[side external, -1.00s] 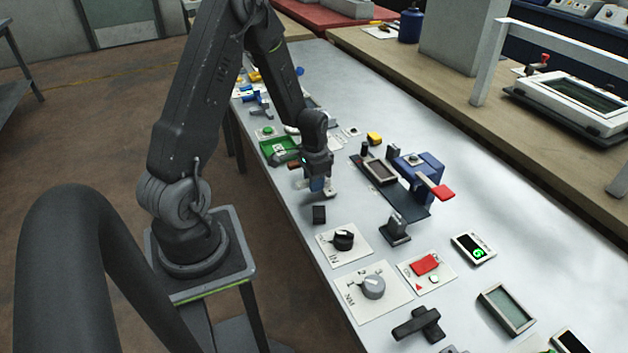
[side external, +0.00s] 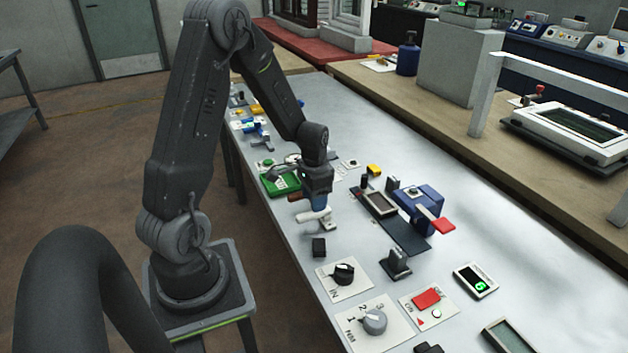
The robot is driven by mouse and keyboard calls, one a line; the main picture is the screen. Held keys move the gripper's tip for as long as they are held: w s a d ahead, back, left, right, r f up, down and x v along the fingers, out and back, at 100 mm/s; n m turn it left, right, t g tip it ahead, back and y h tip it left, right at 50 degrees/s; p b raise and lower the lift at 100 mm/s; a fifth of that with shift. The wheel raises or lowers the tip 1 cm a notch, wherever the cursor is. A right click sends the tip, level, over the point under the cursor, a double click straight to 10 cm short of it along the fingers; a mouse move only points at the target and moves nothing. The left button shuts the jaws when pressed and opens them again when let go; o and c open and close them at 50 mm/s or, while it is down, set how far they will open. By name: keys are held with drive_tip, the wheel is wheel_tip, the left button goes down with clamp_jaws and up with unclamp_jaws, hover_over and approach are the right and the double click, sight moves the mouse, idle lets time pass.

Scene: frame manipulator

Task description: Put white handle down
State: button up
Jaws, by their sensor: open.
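The white handle (side external: 311,217) is a short pale bar on the table, just below my gripper, with a small light bracket (side external: 328,226) beside it. My gripper (side external: 318,203) points down above the handle and is open. A blue part shows at its lower end. The fingers are small in this view, and I cannot tell whether they still touch the handle.
A small black block (side external: 319,247) and a black knob panel (side external: 344,275) stand in front. A green tray (side external: 284,183) lies behind.

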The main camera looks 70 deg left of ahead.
drive_tip(key=s+d+r+t, duration=0.1)
drive_tip(key=d+r, duration=0.5)
drive_tip(key=r, duration=0.2)
drive_tip(key=s+d+r+t, duration=0.1)
drive_tip(key=d+r, duration=0.4)
drive_tip(key=r, duration=0.4)
drive_tip(key=s+d+r+t, duration=0.3)
drive_tip(key=s+d+r, duration=0.2)
drive_tip(key=s+d, duration=0.4)
drive_tip(key=shift+d+r+t, duration=0.2)
drive_tip(key=shift+d+t, duration=0.1)
